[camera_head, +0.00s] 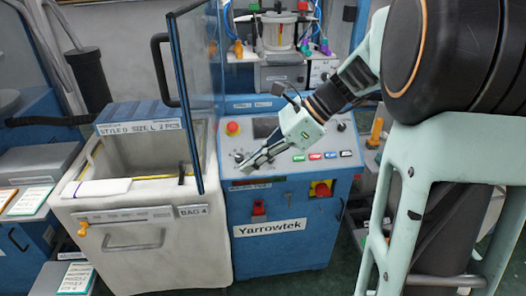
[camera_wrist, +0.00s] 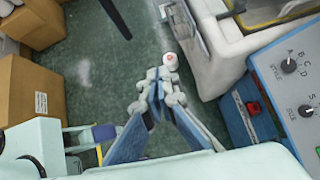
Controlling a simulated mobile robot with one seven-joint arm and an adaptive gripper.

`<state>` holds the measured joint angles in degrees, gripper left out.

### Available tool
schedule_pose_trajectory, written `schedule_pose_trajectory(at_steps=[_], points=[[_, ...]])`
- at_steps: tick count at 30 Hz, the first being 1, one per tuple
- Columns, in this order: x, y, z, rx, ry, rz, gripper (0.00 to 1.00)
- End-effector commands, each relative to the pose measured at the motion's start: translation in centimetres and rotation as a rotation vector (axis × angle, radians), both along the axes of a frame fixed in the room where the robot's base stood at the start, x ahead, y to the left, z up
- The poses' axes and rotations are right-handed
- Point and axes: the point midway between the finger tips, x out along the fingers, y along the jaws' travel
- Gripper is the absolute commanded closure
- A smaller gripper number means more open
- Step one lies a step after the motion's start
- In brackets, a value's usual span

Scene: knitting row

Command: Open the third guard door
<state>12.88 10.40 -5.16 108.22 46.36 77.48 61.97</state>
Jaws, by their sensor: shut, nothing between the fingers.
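A clear guard door (camera_head: 198,100) with a blue frame and a black handle (camera_head: 160,70) stands above the white bin of the Yarrowtek machine (camera_head: 270,230). It is seen at a steep angle, its near edge toward me; I cannot tell how far it is open or whether it is the third one. My gripper (camera_head: 245,164) shows in front of the control panel, right of the door's near edge, apart from the handle in the picture. In the wrist view my gripper (camera_wrist: 158,82) is shut and empty, above the floor beside the white bin.
The white bin (camera_head: 150,250) carries a BAG 4 label and a front handle. The control panel (camera_head: 300,145) has a red button (camera_head: 232,128) and dials. Cardboard boxes (camera_wrist: 35,90) stand left in the wrist view, with green floor (camera_wrist: 90,60) between them and the machine.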

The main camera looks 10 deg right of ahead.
Motion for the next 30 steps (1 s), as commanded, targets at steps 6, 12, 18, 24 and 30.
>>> schedule_pose_trajectory(at_steps=[6, 12, 18, 24, 30], points=[[0.4, 3.4, -2.1, -0.001, -0.001, 0.004, 1.00], [0.7, 5.6, -2.1, 0.000, 0.000, 0.001, 1.00], [0.8, 6.2, -2.2, -0.001, -0.001, -0.002, 1.00], [0.8, 6.2, -2.2, -0.001, -0.001, -0.001, 1.00], [0.8, 6.2, -2.2, -0.001, -0.001, -0.005, 1.00]])
